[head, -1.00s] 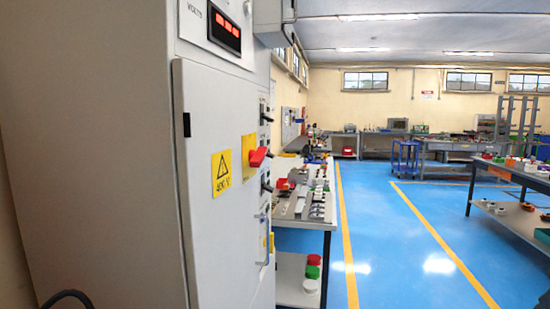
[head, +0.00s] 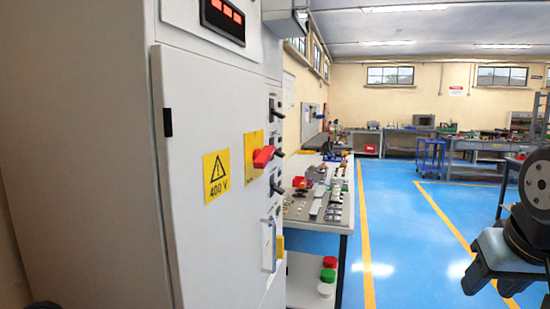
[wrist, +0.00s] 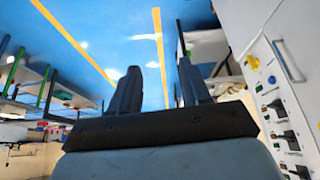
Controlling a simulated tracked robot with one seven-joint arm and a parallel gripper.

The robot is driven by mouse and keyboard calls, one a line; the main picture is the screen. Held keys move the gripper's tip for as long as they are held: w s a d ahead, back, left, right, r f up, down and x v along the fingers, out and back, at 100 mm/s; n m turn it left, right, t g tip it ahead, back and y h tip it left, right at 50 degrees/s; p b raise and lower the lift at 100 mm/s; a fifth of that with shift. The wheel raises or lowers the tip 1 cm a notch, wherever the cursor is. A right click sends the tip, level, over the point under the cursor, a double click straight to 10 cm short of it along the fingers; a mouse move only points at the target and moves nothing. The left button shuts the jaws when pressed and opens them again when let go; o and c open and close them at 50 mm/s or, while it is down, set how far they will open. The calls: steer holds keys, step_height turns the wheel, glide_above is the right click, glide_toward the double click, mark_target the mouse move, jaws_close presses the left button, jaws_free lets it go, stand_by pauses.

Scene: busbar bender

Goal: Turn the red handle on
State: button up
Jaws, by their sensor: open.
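The red handle (head: 263,157) sticks out from a yellow plate (head: 249,143) on the door of a tall grey cabinet (head: 205,100). Its exact angle is hard to tell at this size. My gripper (wrist: 157,68) shows in the wrist view with two dark fingers apart and nothing between them. It is well away from the handle. In the head view, part of my arm is at the right edge, across open floor from the cabinet. The red handle cannot be made out in the wrist view.
The door has a 400 V warning label (head: 216,175) and a pale pull handle (head: 268,245). Black switches (head: 276,115) line the cabinet's right strip. A workbench (head: 310,226) with parts stands just beyond. The blue floor (head: 395,240) right of it is clear.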

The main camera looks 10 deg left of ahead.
steer(key=w+a+r+n+g+y, duration=0.1)
steer(key=w+a+g+y, duration=0.3)
steer(key=a, duration=0.6)
steer(key=n+y, duration=0.1)
steer(key=y, duration=1.3)
glide_toward(270, 157)
steer(key=a, duration=0.6)
steer(key=w+a, duration=0.1)
steer(key=a, duration=0.2)
steer(key=shift+a, duration=0.3)
steer(key=shift+c, duration=0.3)
jaws_close()
